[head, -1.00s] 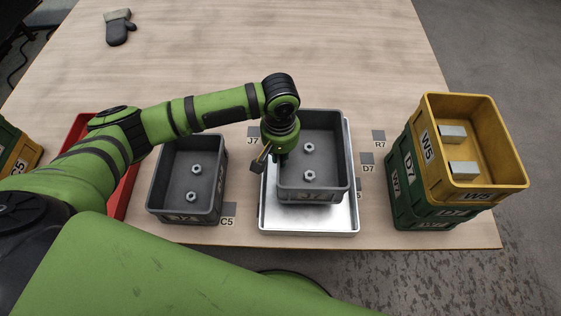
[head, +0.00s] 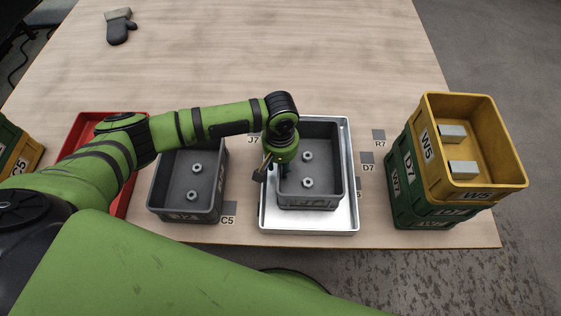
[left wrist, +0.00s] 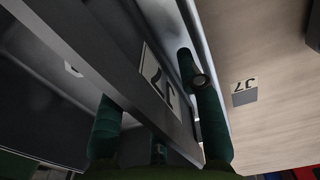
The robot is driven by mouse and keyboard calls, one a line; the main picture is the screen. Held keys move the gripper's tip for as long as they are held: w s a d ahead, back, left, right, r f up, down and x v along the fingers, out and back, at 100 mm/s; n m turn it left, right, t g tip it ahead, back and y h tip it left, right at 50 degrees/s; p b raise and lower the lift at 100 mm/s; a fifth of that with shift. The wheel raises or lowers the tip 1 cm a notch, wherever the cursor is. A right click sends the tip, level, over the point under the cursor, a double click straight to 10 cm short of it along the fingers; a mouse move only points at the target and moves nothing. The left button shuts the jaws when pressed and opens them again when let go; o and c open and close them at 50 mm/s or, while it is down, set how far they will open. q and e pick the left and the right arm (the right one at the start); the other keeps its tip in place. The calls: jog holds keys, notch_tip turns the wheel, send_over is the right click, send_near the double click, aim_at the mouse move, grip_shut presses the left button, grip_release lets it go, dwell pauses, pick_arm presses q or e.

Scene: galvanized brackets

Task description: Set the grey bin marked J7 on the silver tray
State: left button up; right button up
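The grey bin marked J7 (head: 311,203) sits level on the silver tray (head: 351,215), with two small metal nuts inside. Its J7 label (left wrist: 159,82) shows on the wall in the left wrist view. My left gripper (head: 274,168) is at the bin's left wall, pointing down. One finger is inside the bin and the other outside it, over the tray's edge. The left wrist view shows the fingers (left wrist: 150,105) spread apart around the wall, with a gap beside it. The gripper looks open. My right gripper is not in view.
Another grey bin (head: 185,215) with two nuts stands left of the tray, beside a red tray (head: 86,124). A yellow bin (head: 484,125) sits on stacked green bins (head: 405,190) at right. A mitt (head: 119,27) lies far back. The table's middle is clear.

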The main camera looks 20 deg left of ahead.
pick_arm(q)
jog(key=shift+r, duration=0.1)
notch_tip(320, 180, up, 12)
jog(key=shift+r, duration=0.25)
dwell(0.4)
dwell(0.3)
